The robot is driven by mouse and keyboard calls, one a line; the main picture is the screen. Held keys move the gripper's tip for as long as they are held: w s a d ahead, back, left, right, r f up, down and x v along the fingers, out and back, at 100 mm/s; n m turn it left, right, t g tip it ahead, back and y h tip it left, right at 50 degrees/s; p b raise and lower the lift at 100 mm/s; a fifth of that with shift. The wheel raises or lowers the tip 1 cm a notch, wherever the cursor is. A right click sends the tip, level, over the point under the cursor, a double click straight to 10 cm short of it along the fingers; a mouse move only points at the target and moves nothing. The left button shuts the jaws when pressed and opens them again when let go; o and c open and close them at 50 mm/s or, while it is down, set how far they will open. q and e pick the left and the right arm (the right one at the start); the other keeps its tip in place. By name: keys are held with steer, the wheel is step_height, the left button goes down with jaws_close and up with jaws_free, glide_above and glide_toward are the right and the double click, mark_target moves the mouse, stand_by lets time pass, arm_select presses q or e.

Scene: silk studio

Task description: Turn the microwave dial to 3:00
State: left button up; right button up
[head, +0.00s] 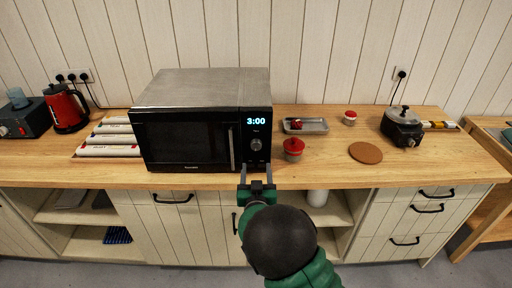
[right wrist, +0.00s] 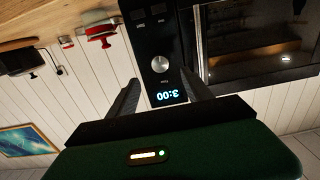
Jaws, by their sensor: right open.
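The black and silver microwave (head: 185,142) stands on the wooden counter with its door shut. The round silver dial (head: 256,145) sits below the display on the right-hand panel. The right wrist view is upside down and shows the dial (right wrist: 161,64) and the display (right wrist: 168,96) between my fingers. My right gripper (head: 257,172) is open and empty, just in front of and below the dial, apart from it. It also shows in the right wrist view (right wrist: 164,92). My left gripper is out of view.
A red-lidded pot (head: 293,149), a metal tray (head: 305,126), a round cork mat (head: 365,153) and a dark appliance (head: 402,127) stand to the right. Rolls (head: 110,139) and a red kettle (head: 66,108) are to the left. The counter's front edge lies under my right gripper.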

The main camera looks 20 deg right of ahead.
mark_target(256, 148)
steer(key=p+x, duration=0.1)
steer(key=x, duration=0.9)
steer(key=shift+w, duration=0.15)
jaws_close()
steer(key=shift+f+n+b, duration=0.15)
steer(key=shift+n+b, duration=0.3)
steer(key=shift+n, duration=0.65)
jaws_free()
